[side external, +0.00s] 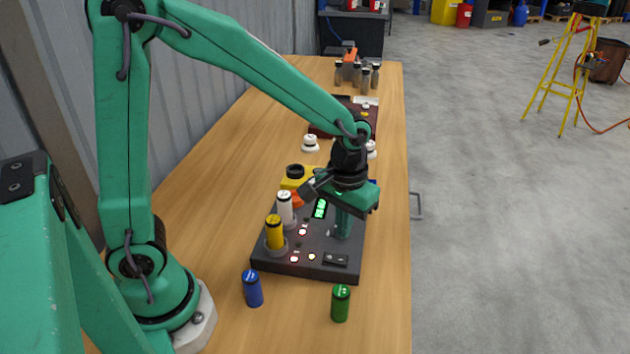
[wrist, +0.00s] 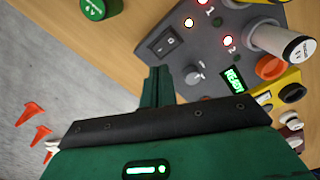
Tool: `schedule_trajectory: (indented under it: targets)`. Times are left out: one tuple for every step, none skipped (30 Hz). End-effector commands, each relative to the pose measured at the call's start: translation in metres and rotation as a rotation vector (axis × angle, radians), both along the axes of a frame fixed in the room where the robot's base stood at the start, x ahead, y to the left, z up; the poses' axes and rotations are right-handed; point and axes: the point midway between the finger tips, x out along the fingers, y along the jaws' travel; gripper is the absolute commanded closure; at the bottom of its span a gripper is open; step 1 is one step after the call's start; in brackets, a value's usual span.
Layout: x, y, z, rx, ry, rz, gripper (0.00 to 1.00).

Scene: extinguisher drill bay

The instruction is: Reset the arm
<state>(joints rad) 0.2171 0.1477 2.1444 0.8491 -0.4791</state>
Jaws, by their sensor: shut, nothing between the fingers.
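My gripper (side external: 342,232) points down over the right part of the dark control panel (side external: 280,262); its fingers are together and empty. They also show in the wrist view (wrist: 158,88), beside a grey knob (wrist: 194,75) on the panel; I cannot tell whether they touch it. A black rocker switch (wrist: 165,42) sits near the knob. A green display (wrist: 233,80) is lit, and appears to read READY. A yellow cylinder (side external: 274,232) and a white cylinder (side external: 285,207) stand upright in panel sockets. Several small lights glow on the panel.
A blue cylinder (side external: 253,289) and a green cylinder (side external: 340,303) stand on the wooden table (side external: 210,190) in front of the panel. Behind the panel are a yellow block (side external: 294,183) and a white knob-shaped piece (side external: 310,144). A grey wall (side external: 200,110) borders the left.

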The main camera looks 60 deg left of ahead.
Motion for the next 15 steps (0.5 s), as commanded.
schedule_trajectory:
  targets:
    - [0.000,0.000,0.000,0.000,0.000,0.000,1.00]
    - [0.000,0.000,0.000,0.000,-0.001,0.000,1.00]
    - [0.000,0.000,0.001,0.000,-0.002,-0.001,1.00]
    - [-0.001,0.001,0.002,-0.001,-0.004,-0.002,1.00]
    - [-0.001,0.001,0.003,-0.001,-0.007,-0.003,1.00]
    - [-0.002,0.002,0.005,-0.002,-0.011,-0.005,1.00]
    - [-0.002,0.003,0.006,-0.003,-0.014,-0.007,1.00]
    - [-0.003,0.004,0.009,-0.004,-0.020,-0.009,1.00]
    - [-0.004,0.006,0.013,-0.006,-0.028,-0.013,1.00]
    - [-0.005,0.007,0.016,-0.007,-0.036,-0.016,1.00]
    - [-0.007,0.008,0.019,-0.009,-0.045,-0.020,1.00]
    - [-0.009,0.011,0.024,-0.010,-0.055,-0.027,1.00]
    - [-0.011,0.013,0.028,-0.011,-0.066,-0.031,1.00]
    - [-0.013,0.015,0.032,-0.013,-0.076,-0.036,1.00]
    - [-0.016,0.017,0.038,-0.014,-0.092,-0.045,1.00]
